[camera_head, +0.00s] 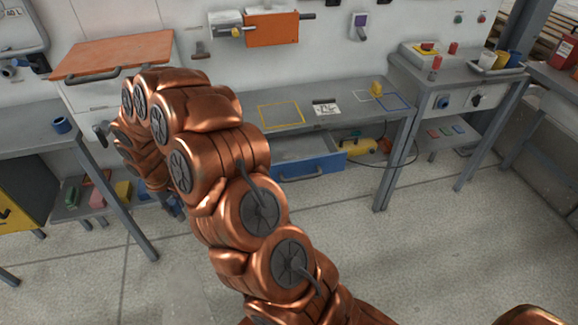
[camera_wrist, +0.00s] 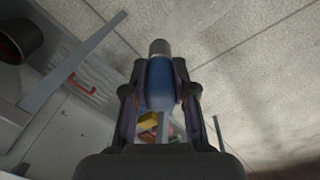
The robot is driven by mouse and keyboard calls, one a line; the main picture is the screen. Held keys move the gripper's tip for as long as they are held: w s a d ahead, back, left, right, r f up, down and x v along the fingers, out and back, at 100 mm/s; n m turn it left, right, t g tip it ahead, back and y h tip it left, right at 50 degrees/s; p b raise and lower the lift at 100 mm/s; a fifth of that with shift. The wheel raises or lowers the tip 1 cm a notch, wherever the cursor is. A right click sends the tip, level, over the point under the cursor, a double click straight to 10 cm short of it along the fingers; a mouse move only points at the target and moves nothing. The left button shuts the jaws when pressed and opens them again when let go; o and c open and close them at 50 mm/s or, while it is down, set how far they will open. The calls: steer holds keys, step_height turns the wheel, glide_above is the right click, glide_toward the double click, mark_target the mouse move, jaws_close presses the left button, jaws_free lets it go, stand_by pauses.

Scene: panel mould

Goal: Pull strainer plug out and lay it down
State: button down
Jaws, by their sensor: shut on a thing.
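In the wrist view my gripper (camera_wrist: 158,88) is shut on a blue rounded piece with a grey cylindrical end (camera_wrist: 159,75), which looks like the strainer plug. The piece sits between the two fingers, with its grey end pointing away from me, over the floor. Nothing touches that grey end. In the head view my copper arm hides the gripper and the piece; they are somewhere behind it at the left.
A grey bench (camera_head: 230,118) has a yellow outlined square (camera_head: 281,114), a blue outlined square (camera_head: 393,102) and a small yellow object (camera_head: 376,89). A blue drawer (camera_head: 305,166) stands open below. An orange panel (camera_head: 115,53) juts from the wall. Coloured blocks (camera_wrist: 150,125) lie low down.

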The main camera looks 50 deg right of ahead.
steer(key=w+r+n+t+b, duration=0.2)
steer(key=w+n+b, duration=0.6)
steer(key=w, duration=0.2)
steer(key=shift+a+r, duration=0.15)
steer(key=shift+a, duration=0.05)
steer(key=shift+b, duration=0.3)
steer(key=shift+w+a+r+n+t+b, duration=0.1)
steer(key=shift+w+a+n+t+b, duration=0.25)
steer(key=shift+n+b, duration=0.25)
steer(key=shift+w+a, duration=0.1)
steer(key=shift+a+n+t+b, duration=0.1)
steer(key=shift+n+t+b, duration=0.15)
steer(key=shift+n+b, duration=0.3)
steer(key=shift+a, duration=0.1)
steer(key=shift+n+b, duration=0.25)
steer(key=shift+b, duration=0.2)
